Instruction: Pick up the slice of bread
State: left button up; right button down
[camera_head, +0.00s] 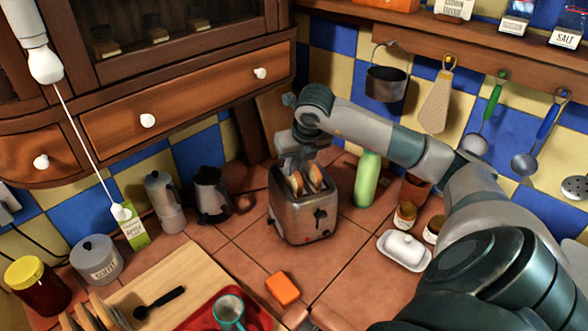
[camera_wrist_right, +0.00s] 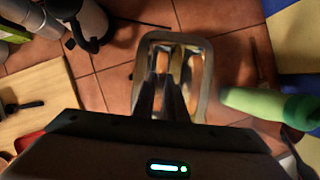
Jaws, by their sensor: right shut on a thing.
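Two slices of bread stand upright in the slots of a silver toaster (camera_head: 303,218) on the tiled counter. The left slice of bread (camera_head: 296,183) and the right slice (camera_head: 315,177) show their upper parts; their lower parts are hidden inside. My right gripper (camera_head: 291,168) reaches down over the toaster from behind and is shut on the left slice. In the right wrist view, my fingers (camera_wrist_right: 169,88) are close together, pointing into the toaster (camera_wrist_right: 205,60) at the bread. My left gripper is not in view.
A white butter dish (camera_head: 404,250) is at the right. An orange block (camera_head: 283,289) lies in front. A drawer cabinet (camera_head: 180,105) overhangs the back left.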

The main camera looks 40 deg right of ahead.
notch_tip(320, 180, up, 8)
jog(key=b, duration=0.2)
jog(key=shift+b, duration=0.4)
jog(key=shift+r, duration=1)
